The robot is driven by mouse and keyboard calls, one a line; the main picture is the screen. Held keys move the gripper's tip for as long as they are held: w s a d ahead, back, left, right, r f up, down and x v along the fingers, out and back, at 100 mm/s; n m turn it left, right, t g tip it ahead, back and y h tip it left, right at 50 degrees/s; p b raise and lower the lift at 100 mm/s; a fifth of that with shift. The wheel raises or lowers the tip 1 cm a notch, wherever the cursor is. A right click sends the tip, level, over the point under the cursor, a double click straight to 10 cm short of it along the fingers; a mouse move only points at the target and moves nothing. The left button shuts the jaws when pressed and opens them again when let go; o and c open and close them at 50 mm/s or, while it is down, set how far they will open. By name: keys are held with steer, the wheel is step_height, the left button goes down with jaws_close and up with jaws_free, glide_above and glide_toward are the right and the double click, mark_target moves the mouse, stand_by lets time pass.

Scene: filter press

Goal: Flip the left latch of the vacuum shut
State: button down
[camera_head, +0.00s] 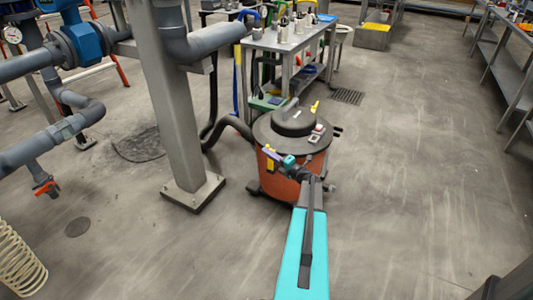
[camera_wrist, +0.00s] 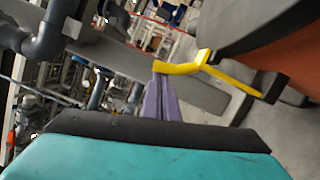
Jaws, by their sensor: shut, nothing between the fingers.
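The vacuum has a dark round lid (camera_head: 292,130) over an orange-red body (camera_head: 283,182); both also show at the right of the wrist view, the body (camera_wrist: 292,62) below the dark rim. A yellow latch (camera_wrist: 205,66) stands out from the vacuum's side, its free end jutting toward my fingers. In the head view this latch (camera_head: 270,153) is at the lid's near left edge. A second yellow latch (camera_head: 315,107) is at the far right. My gripper (camera_wrist: 160,80) is shut and empty. Its purple fingertips are at the latch's free end; I cannot tell whether they touch.
A dark hose runs from the vacuum toward a grey post (camera_head: 178,110) on its left. A bench (camera_head: 285,48) with bottles stands behind. Grey pipes (camera_head: 45,150) fill the left side. The floor (camera_head: 420,170) to the right is clear.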

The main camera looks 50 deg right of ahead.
steer(key=shift+d+r, duration=0.1)
steer(key=shift+d, duration=0.2)
steer(key=shift+w+a, duration=0.8)
steer(key=shift+a, duration=1.35)
steer(key=s+f+p, duration=0.1)
steer(key=s, duration=0.9)
steer(key=shift+f+p, duration=0.2)
steer(key=shift+p, duration=0.15)
steer(key=shift+a, duration=0.1)
